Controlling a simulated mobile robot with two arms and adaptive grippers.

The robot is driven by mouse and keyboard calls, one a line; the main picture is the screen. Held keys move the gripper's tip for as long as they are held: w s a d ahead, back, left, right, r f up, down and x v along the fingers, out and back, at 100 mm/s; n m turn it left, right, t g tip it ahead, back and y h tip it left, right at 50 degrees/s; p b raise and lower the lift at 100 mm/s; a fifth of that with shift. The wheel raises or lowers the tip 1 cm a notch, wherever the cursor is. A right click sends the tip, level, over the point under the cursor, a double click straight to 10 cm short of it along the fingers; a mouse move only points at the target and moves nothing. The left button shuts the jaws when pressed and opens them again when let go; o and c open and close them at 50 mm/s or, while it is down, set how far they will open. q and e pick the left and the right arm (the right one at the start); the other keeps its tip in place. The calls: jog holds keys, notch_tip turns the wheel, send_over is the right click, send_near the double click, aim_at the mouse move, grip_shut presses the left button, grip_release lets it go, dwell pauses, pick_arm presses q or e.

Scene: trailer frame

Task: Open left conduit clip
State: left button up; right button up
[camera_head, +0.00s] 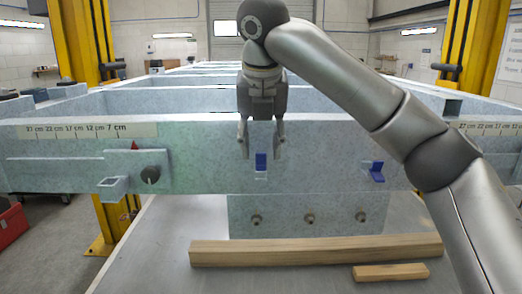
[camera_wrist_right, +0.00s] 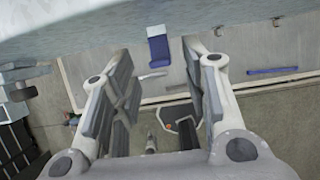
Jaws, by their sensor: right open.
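The left conduit clip (camera_head: 261,160) is a small blue piece on the front face of the pale blue-grey trailer frame (camera_head: 330,150). It looks upright and flat against the face. My right gripper (camera_head: 261,148) points down in front of the frame, its fingers spread on either side of the clip. In the right wrist view the blue clip (camera_wrist_right: 158,48) shows beyond and between the open fingers (camera_wrist_right: 155,65), with no clear contact. A second blue clip (camera_head: 376,172) sits further right and sticks outward from the face. My left gripper is not in view.
A long wooden beam (camera_head: 315,250) and a short wooden block (camera_head: 390,272) lie below the frame. A plate with several bolts (camera_head: 309,218) hangs under the clips. A black knob (camera_head: 150,174) and a square bracket (camera_head: 113,187) stick out at left.

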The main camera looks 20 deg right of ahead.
aim_at(261, 159)
jog(key=shift+x, duration=1.2)
jog(key=shift+f, duration=0.1)
jog(key=shift+c, duration=0.4)
grip_shut()
